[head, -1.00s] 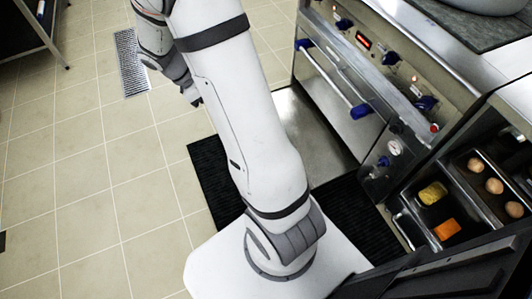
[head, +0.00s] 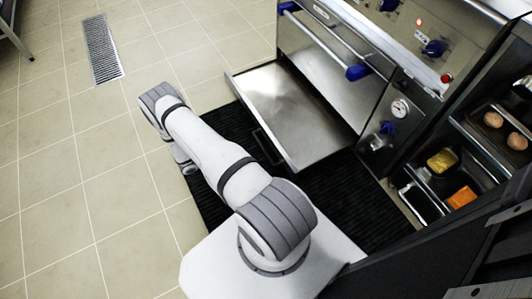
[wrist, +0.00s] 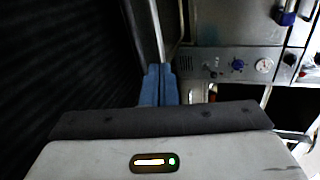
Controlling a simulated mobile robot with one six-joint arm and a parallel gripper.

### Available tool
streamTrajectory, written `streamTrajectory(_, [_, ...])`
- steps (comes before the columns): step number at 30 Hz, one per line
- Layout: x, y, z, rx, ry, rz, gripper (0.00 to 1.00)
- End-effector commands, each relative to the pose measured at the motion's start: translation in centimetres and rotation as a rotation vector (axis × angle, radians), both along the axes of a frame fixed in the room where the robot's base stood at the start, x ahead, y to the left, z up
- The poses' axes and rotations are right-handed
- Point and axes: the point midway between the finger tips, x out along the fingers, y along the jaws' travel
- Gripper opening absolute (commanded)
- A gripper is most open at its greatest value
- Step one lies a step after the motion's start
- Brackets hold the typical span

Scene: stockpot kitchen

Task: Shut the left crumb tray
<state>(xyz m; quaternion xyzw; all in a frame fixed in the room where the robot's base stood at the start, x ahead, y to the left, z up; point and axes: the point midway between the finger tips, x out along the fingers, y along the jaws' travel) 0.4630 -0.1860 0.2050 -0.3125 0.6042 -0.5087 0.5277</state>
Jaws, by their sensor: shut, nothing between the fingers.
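The crumb tray (head: 295,112), a wide shallow steel tray, stands pulled out low under the stove front in the head view. A dark handle (head: 268,147) is on its outer front edge. My gripper (wrist: 158,84) shows in the wrist view with its blue fingers together and nothing between them. A bright metal edge just beyond the fingertips looks like part of the tray; I cannot tell whether they touch. In the head view my arm bends down left of the tray's front, over the floor, and the fingers are not clearly visible there.
The steel stove (head: 335,60) has a blue-ended bar handle, blue knobs and a gauge (head: 399,108). A black ribbed mat (head: 235,125) lies under the tray. Shelves with food trays (head: 460,180) stand at the right. Tiled floor with a drain grate (head: 102,50) is free at the left.

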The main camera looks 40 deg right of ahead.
Motion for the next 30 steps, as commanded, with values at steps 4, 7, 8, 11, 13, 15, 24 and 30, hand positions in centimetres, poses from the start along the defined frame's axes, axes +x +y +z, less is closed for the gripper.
streamTrajectory(4, [-0.9, -0.3, -2.9, -0.002, 0.068, 0.047, 0.00])
streamTrajectory(7, [-1.2, -0.8, -3.4, -0.002, 0.081, 0.054, 0.00])
streamTrajectory(8, [-1.2, -1.1, -3.5, -0.002, 0.082, 0.054, 0.00])
streamTrajectory(11, [-1.6, -2.4, -4.0, -0.002, 0.082, 0.051, 0.00])
streamTrajectory(13, [-2.0, -3.7, -4.4, -0.002, 0.080, 0.050, 0.00])
streamTrajectory(15, [-2.3, -5.1, -4.9, -0.002, 0.081, 0.049, 0.00])
streamTrajectory(24, [-3.6, -10.8, -6.4, -0.002, 0.078, 0.050, 0.00])
streamTrajectory(30, [-4.1, -12.9, -6.2, -0.002, 0.079, 0.053, 0.00])
